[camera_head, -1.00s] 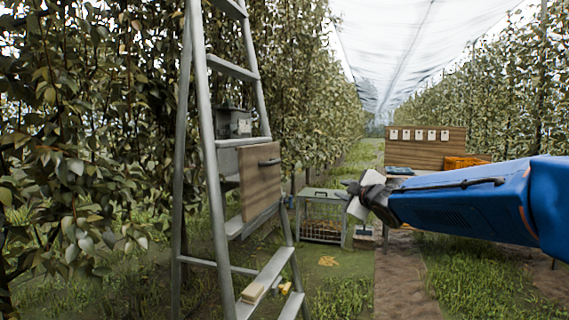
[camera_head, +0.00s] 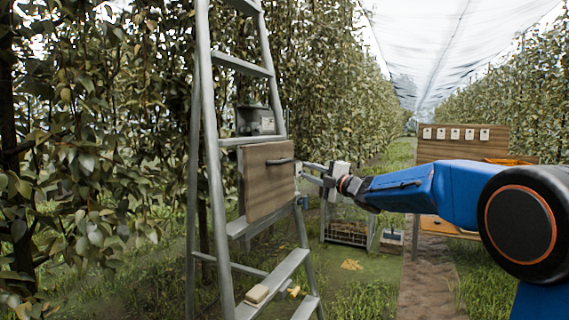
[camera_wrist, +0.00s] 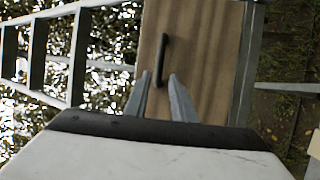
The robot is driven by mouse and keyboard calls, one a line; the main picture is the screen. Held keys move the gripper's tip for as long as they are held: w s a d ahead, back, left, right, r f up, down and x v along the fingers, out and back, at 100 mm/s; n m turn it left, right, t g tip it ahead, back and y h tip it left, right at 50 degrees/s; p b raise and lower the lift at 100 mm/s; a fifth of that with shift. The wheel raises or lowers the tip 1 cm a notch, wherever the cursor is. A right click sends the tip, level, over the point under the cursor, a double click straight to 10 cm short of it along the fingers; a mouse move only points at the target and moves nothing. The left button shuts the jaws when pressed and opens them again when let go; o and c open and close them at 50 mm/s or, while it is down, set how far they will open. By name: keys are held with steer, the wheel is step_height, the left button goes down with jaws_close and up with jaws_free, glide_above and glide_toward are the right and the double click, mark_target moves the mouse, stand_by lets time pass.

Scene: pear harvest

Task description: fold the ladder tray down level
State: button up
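The ladder tray (camera_head: 266,184) is a brown wooden panel folded up, standing nearly upright on the metal ladder (camera_head: 212,170). A dark bar handle (camera_head: 280,161) sits near its top edge. The tray (camera_wrist: 200,50) and handle (camera_wrist: 161,60) also show in the wrist view. My gripper (camera_head: 307,172) is just right of the tray in the head view. In the wrist view its two fingers (camera_wrist: 159,78) are apart, with the near end of the handle between or just beyond their tips. Nothing is held. I cannot tell whether a finger touches the handle.
A small block (camera_head: 257,294) lies on a lower ladder step. A grey metal box (camera_head: 256,121) is behind the ladder. A wire-sided stand (camera_head: 347,232) is on the grass beyond. A wooden board with white tags (camera_head: 462,143) stands at the right. Foliage crowds the left.

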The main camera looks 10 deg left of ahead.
mark_target(286, 162)
steer(key=x, duration=1.4)
jaws_close()
